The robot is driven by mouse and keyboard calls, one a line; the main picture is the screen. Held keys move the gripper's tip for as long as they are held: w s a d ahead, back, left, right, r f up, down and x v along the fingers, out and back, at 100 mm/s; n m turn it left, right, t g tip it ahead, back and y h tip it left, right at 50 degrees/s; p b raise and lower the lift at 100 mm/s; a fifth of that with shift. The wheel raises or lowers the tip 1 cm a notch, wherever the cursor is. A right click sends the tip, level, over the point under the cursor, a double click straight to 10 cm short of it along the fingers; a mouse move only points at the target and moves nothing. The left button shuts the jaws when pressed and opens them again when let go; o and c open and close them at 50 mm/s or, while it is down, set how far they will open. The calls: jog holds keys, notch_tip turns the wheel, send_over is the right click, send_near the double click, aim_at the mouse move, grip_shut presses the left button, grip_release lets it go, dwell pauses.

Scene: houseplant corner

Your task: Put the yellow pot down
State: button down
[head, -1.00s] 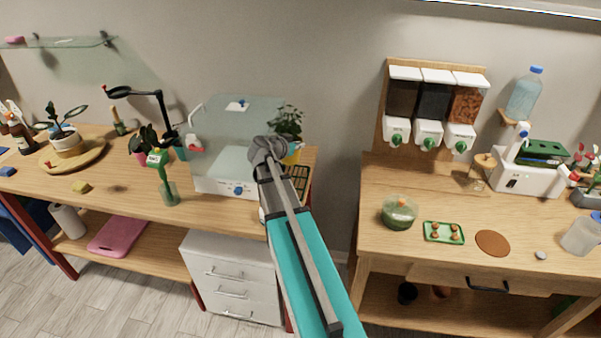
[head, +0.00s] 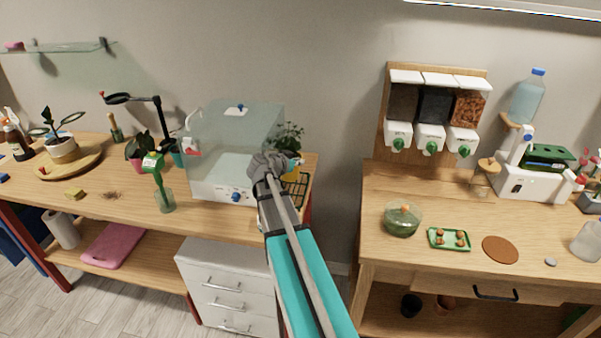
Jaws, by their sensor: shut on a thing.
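The yellow pot (head: 293,168) holds a leafy green plant (head: 288,138) and appears upright at the right end of the left bench. My gripper (head: 270,165) is shut on the pot; its fingertips are mostly hidden behind my own wrist. The pot is just above or at a dark wire rack (head: 297,188). I cannot tell whether its base touches the rack, because my gripper covers part of it.
A clear-lidded white box (head: 235,150) stands close to the left of the pot. A green watering bottle (head: 161,185) stands farther left. A gap separates this bench from the right bench (head: 380,180), with its dispensers (head: 430,105) and green glass jar (head: 402,221).

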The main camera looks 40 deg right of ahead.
jog(key=shift+f, duration=0.1)
jog(key=shift+f+b, duration=2.15)
jog(key=shift+b, duration=0.1)
jog(key=c, duration=0.8)
grip_release()
jog(key=shift+f, duration=0.1)
jog(key=shift+o, duration=0.2)
jog(key=shift+s+a+r+p, duration=0.15)
jog(key=shift+a+r+p, duration=0.2)
jog(key=shift+a, duration=0.2)
jog(key=p+v, duration=0.4)
jog(key=v, duration=0.6)
jog(key=shift+a+r, duration=0.15)
jog(key=shift+a, duration=0.25)
